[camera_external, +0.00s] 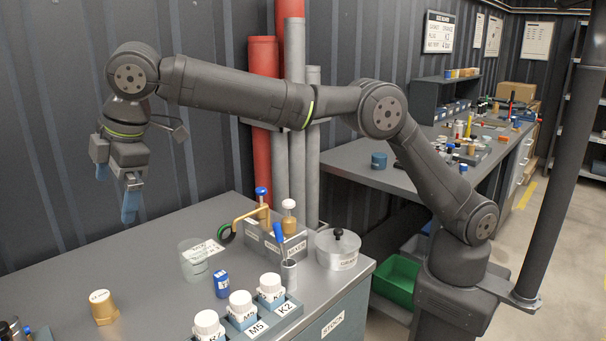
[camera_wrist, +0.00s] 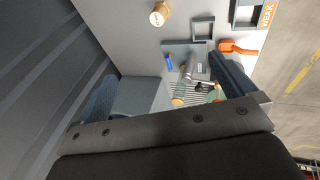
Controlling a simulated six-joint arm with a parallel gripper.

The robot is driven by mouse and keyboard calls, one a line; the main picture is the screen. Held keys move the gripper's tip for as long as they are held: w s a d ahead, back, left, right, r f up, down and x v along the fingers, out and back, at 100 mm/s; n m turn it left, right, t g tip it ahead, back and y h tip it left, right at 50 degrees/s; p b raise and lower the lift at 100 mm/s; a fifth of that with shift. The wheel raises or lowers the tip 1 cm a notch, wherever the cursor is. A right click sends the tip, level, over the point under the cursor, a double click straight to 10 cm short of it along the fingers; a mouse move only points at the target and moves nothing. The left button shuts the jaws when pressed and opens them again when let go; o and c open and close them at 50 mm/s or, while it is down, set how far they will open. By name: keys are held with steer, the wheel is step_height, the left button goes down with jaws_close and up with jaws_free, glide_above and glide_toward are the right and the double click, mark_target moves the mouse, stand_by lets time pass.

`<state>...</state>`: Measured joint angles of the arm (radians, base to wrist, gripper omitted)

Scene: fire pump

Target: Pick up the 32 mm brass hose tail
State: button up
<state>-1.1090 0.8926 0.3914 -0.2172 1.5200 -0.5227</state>
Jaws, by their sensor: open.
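A brass-coloured piece (camera_external: 103,310) with a pale, marked top stands upright alone on the near left of the grey bench. It appears to be the hose tail; its marking is too small to read. A similar brass piece (camera_wrist: 159,16) shows at the top of the wrist view, on the bench. My gripper (camera_external: 115,187) hangs in the air above the bench's back left, well above and apart from the brass piece. In the wrist view its two blue-grey fingers (camera_wrist: 163,78) stand wide apart with nothing held between them.
White-capped bottles (camera_external: 241,305) stand in a holder at the bench front. A ribbed wall (camera_external: 60,130) is behind.

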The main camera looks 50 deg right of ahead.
steer(key=c, duration=0.7)
steer(key=g+y, duration=0.4)
glide_toward(104, 294)
steer(key=x, duration=1.2)
